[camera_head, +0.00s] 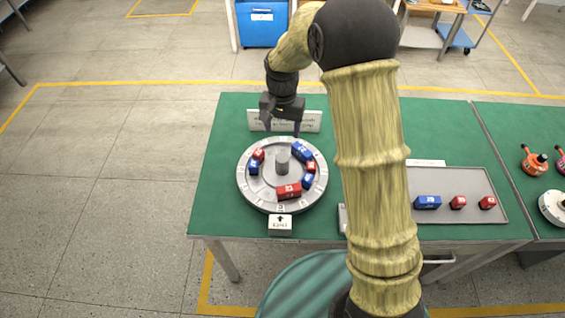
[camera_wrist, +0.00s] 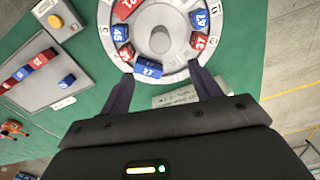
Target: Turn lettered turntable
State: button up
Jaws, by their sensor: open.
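The round grey turntable (camera_head: 262,198) lies on the green table, with a raised hub (camera_head: 282,163) in its middle and letters on its pale rim. Several red and blue numbered blocks sit on it, including a red block (camera_head: 289,191) at the near side and a blue block (camera_head: 302,151) at the far right. My gripper (camera_head: 283,132) is open and empty at the turntable's far edge, pointing down. In the wrist view, my gripper's fingers (camera_wrist: 160,76) flank the rim, and a blue block (camera_wrist: 149,71) shows between their tips. Contact cannot be told.
A white sign with an arrow (camera_head: 280,225) stands at the turntable's near edge. A white plate with text (camera_head: 312,122) stands behind it. A grey tray (camera_head: 465,180) with blue and red blocks lies to the right. Table left of the turntable is clear.

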aim_at(282, 164)
jog(key=shift+f, duration=0.1)
notch_tip(282, 164, down, 17)
jog(key=p, duration=0.3)
jog(key=shift+f+p, duration=0.1)
jog(key=shift+p, duration=0.3)
grip_shut()
